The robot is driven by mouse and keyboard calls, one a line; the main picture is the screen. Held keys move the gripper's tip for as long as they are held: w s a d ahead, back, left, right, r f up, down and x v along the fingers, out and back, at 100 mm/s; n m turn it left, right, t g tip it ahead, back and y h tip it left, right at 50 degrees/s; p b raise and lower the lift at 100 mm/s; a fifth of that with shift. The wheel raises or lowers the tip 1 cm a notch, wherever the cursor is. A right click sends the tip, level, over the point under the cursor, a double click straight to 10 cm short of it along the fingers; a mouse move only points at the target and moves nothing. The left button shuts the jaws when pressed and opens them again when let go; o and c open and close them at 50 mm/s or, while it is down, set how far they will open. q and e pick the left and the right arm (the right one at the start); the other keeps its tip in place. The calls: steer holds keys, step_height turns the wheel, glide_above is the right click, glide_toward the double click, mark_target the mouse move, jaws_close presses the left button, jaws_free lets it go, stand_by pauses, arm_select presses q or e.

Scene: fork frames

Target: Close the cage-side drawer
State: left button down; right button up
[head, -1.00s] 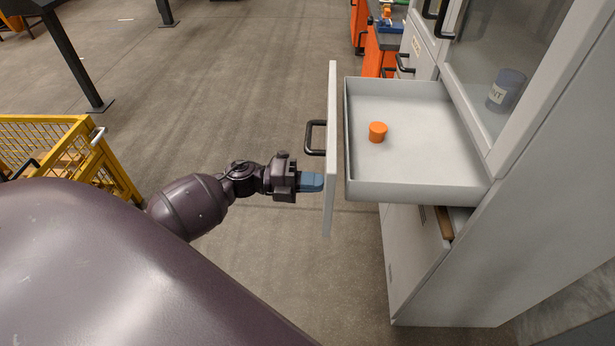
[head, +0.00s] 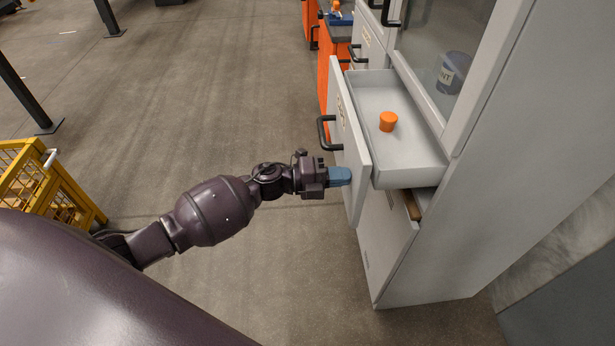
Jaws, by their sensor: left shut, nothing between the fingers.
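The drawer (head: 415,172) is a light grey tray standing partly out of the grey cabinet (head: 440,250). Its front panel (head: 347,135) faces left and carries a black handle (head: 324,132). An orange tapered piece (head: 388,121) stands inside the drawer. My left gripper (head: 345,176) is shut, with blue fingertips and nothing held. Its tips are at the near lower part of the front panel, below the handle, and appear to touch it. My right gripper is not in view.
A yellow cage (head: 45,190) stands at the left. Below the drawer, a second cabinet opening shows a brown edge (head: 412,205). A labelled grey container (head: 453,72) sits behind the cabinet's glass. Orange cabinets (head: 323,70) stand farther back. The floor between cage and cabinet is clear.

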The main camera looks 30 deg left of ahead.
mark_target(412, 172)
arm_select(q)
steer(key=b+x, duration=0.1)
steer(key=x, duration=1.6)
steer(key=shift+s+f+b, duration=0.1)
steer(key=shift+b, duration=0.25)
steer(key=shift+s+a, duration=0.25)
steer(key=shift+a, duration=0.35)
steer(key=p+v, duration=0.1)
steer(key=v, duration=1.1)
steer(key=shift+s+a, duration=0.25)
steer(key=shift+a, duration=0.05)
